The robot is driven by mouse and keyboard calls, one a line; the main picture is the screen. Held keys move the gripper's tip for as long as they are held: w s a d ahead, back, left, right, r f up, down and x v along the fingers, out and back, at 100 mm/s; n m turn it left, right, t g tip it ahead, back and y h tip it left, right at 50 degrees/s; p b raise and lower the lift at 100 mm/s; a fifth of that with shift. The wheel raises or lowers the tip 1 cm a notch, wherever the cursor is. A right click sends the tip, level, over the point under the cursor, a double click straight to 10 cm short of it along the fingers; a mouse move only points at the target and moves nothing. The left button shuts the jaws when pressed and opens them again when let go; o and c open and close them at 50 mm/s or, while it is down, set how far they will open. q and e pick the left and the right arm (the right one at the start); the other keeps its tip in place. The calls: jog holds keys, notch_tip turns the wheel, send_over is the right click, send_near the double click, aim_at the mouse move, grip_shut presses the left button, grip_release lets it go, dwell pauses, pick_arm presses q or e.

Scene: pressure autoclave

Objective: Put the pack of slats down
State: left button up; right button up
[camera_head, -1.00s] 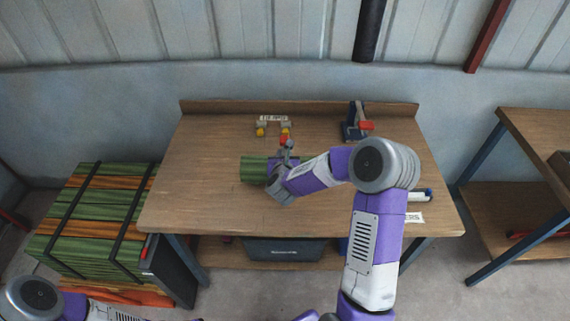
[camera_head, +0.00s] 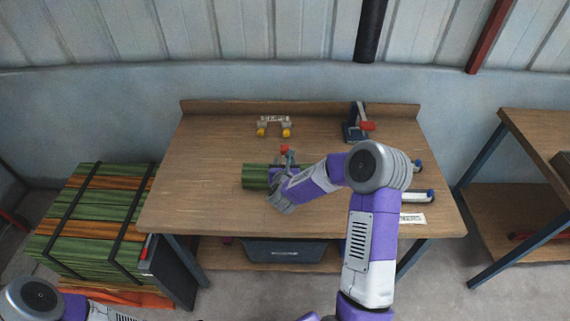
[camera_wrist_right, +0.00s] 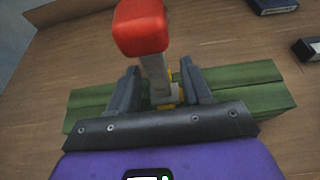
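The pack of slats (camera_head: 255,178) is green and lies lengthwise left to right over the middle of the wooden bench. In the right wrist view the pack (camera_wrist_right: 245,90) shows on both sides of my fingers. An upright grey stem with a red block (camera_wrist_right: 140,28) on top stands at the pack's middle. My right gripper (camera_wrist_right: 162,92) has its two dark fingers close on either side of this stem; the gripper also shows in the head view (camera_head: 286,168). I cannot tell whether the pack's underside touches the bench. My left gripper is out of view.
The wooden bench (camera_head: 190,205) has free room left of the pack. A bracket with yellow ends (camera_head: 274,122) and a blue-grey tool with a red handle (camera_head: 355,125) stand at the back. Blue-ended items and a label (camera_head: 412,218) lie right. A strapped slat stack (camera_head: 90,215) stands left.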

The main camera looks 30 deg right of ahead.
jog(key=shift+r, duration=0.2)
jog(key=v, duration=1.2)
jog(key=shift+p, duration=0.4)
